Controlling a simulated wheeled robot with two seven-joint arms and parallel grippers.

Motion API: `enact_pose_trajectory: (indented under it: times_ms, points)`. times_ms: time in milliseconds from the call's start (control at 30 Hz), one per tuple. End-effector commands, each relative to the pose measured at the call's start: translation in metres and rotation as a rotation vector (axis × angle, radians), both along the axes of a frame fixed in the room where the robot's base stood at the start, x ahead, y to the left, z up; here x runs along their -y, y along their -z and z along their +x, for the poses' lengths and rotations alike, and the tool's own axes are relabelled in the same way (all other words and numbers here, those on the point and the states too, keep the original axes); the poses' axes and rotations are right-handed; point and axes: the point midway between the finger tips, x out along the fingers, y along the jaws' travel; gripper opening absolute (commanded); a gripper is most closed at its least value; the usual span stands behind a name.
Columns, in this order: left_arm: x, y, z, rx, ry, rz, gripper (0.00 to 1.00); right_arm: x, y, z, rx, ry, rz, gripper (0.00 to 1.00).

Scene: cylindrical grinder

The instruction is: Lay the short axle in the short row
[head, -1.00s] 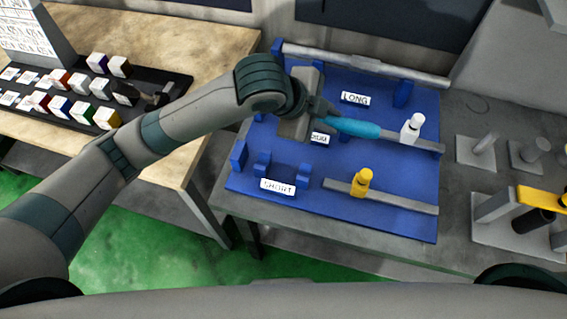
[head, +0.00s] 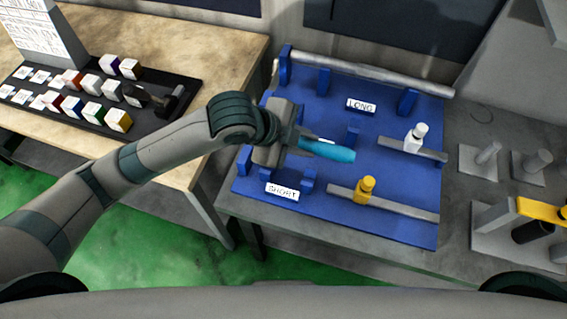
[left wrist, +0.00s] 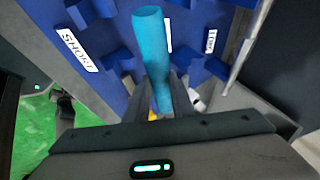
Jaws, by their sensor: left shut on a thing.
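My left gripper (head: 300,141) is shut on a cyan rod, the short axle (head: 328,150), and holds it over the blue rack board (head: 384,118). The axle points right and slightly toward the front in the head view. In the left wrist view the axle (left wrist: 150,50) stands out from between the fingers. The SHORT label (head: 282,191) marks the front-left row, whose blue supports (head: 308,181) look empty. The axle appears above and behind that row; its exact height is unclear. My arm and gripper hide part of the board's middle left. My right gripper is out of view.
A long grey bar (head: 370,72) lies in the back row behind the LONG label (head: 361,106). Grey strips with a white peg (head: 415,138) and a yellow peg (head: 365,189) lie at right. Grey fixtures (head: 490,160) stand beside the board. A block tray (head: 95,95) is far left.

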Motion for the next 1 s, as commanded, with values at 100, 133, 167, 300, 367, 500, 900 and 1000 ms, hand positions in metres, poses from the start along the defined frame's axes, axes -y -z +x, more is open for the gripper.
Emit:
enact_pose_trajectory:
  times_ms: [100,133,167,300,367,500,900,1000]
  points:
    - [-0.021,0.010,-0.009,-0.001,-0.002,0.002,0.00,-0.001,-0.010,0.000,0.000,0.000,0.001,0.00]
    - [-0.026,0.013,-0.010,-0.001,-0.003,0.000,0.00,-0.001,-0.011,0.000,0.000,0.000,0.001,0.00]
    - [-0.030,0.016,-0.012,-0.001,-0.003,0.001,0.00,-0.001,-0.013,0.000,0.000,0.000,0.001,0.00]
    - [-0.045,0.026,-0.019,0.000,-0.001,-0.001,0.00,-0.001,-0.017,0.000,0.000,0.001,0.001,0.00]
    - [-0.048,0.029,-0.020,0.001,0.000,-0.002,0.00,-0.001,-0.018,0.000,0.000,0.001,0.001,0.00]
    - [-0.051,0.032,-0.021,0.003,0.001,-0.003,0.00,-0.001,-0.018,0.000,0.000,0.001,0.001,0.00]
    - [-0.051,0.039,-0.021,0.001,-0.001,-0.002,0.00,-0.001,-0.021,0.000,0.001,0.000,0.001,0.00]
    - [-0.051,0.049,-0.022,-0.001,0.000,-0.001,0.00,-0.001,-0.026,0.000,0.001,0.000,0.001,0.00]
